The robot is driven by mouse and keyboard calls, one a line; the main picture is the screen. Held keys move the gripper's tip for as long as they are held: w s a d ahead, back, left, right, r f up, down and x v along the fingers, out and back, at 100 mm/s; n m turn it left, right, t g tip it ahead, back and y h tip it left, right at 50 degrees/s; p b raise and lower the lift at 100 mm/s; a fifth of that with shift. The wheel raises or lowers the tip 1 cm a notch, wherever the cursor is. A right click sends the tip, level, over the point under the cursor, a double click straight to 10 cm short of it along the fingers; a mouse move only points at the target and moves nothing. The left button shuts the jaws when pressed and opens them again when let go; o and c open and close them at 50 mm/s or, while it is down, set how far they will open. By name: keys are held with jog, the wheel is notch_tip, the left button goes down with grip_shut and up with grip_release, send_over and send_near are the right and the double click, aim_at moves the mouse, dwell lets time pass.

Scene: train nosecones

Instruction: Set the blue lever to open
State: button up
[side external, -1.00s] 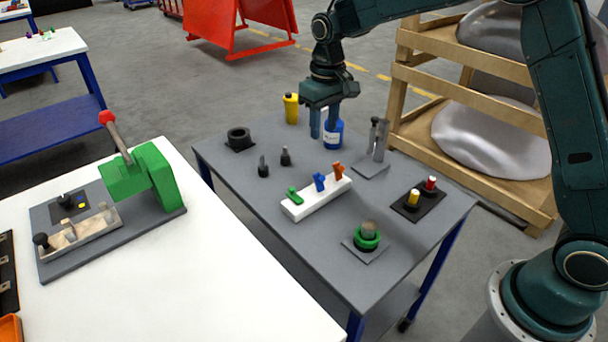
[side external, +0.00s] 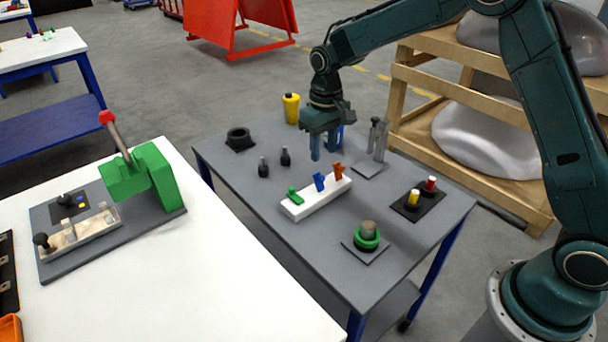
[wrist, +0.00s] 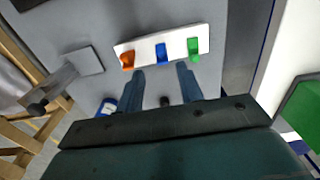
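The blue lever (side external: 319,182) stands in the middle of a white block (side external: 303,205) on the grey table, between a green lever (side external: 295,195) and an orange lever (side external: 338,172). In the wrist view the blue lever (wrist: 161,53) shows ahead of the fingertips, roughly centred between them. My gripper (side external: 326,155) is open and empty, with its fingers pointing down above the table, behind and above the white block. It also shows in the wrist view (wrist: 159,72), fingers apart. It touches no lever.
A blue container (wrist: 107,106) is mostly hidden behind my gripper in the side view. A yellow container (side external: 291,108), small black pegs (side external: 285,157), grey upright posts (side external: 378,140), a green-ringed knob (side external: 367,235) and red and yellow buttons (side external: 412,198) stand around the block.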

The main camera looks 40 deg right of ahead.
aim_at(322, 176)
notch_tip(322, 176, down, 7)
jog(key=shift+f, duration=0.2)
dwell(0.4)
grip_shut()
